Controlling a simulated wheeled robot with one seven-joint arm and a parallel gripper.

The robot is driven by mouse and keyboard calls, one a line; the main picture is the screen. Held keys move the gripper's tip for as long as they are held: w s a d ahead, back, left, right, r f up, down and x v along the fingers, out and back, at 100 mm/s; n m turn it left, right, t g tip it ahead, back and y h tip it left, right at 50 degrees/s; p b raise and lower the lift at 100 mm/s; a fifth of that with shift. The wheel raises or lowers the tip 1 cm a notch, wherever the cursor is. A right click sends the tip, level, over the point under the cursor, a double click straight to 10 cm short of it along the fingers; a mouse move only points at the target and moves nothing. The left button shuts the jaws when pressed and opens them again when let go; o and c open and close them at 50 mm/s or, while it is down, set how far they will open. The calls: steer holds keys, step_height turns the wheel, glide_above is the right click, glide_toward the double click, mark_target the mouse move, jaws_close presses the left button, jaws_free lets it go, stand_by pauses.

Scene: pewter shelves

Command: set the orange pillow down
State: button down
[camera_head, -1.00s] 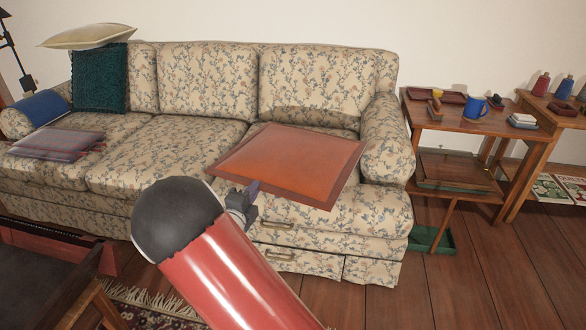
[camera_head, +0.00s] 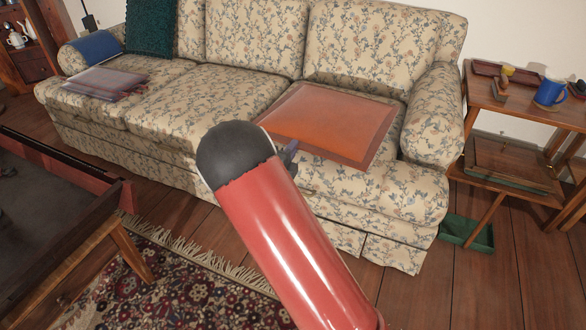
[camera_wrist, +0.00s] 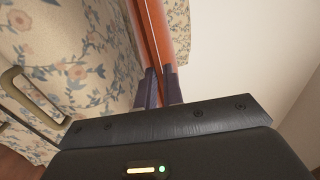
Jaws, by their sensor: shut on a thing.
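The orange pillow (camera_head: 328,124) is a flat, square cushion with a darker brown-red border. In the head view it appears over the right seat of the floral sofa (camera_head: 233,93); whether it touches the seat is hard to tell. My gripper (camera_head: 290,152) is shut on the pillow's near left edge, and my red arm hides part of it. In the wrist view the pillow (camera_wrist: 154,38) shows edge-on between the two fingers of my gripper (camera_wrist: 160,82), with floral fabric close on the left.
A wooden side table (camera_head: 520,98) with a blue mug (camera_head: 550,92) stands right of the sofa. A dark low table (camera_head: 60,190) is front left.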

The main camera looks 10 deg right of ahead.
step_height(320, 180, down, 7)
steer(key=shift+r+b, duration=0.2)
steer(key=shift+b, duration=0.15)
steer(key=shift+f, duration=0.1)
steer(key=c, duration=1.5)
jaws_free()
steer(key=shift+c, duration=0.2)
